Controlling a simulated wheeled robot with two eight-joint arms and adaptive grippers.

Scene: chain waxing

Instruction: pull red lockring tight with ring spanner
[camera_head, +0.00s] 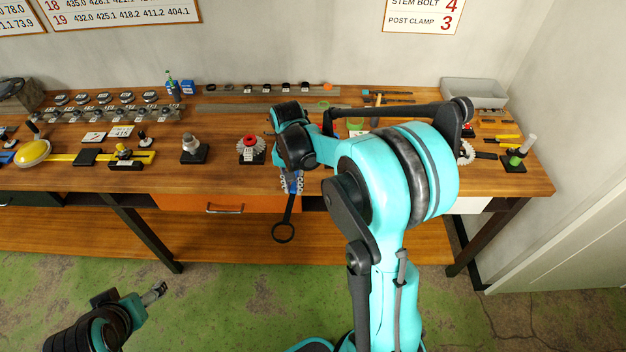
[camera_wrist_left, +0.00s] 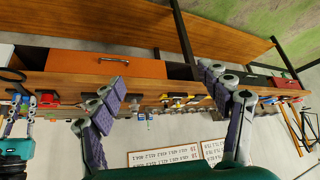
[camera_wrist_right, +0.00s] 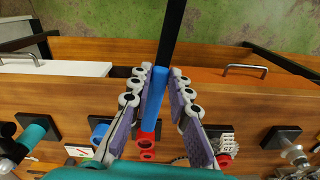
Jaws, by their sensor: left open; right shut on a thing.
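The red lockring (camera_head: 249,140) sits on top of a toothed sprocket stack on a black stand (camera_head: 251,157), near the bench's front. The stack also shows in the right wrist view, with a numbered tag (camera_wrist_right: 226,143). My right gripper (camera_head: 291,184) is just right of the stand and shut on the ring spanner (camera_head: 283,232). Its blue grip (camera_wrist_right: 154,98) lies between the fingers. The black shaft and ring end hang out past the bench's front edge, apart from the lockring. My left gripper (camera_head: 156,293) is open and empty over the floor, left and well short of the bench.
A black stand with a metal part (camera_head: 192,148) is left of the lockring stand. My right arm hides part of the bench's right side. A grey bin (camera_head: 474,92) stands at the back right. An orange drawer (camera_head: 228,203) lies below the bench edge.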

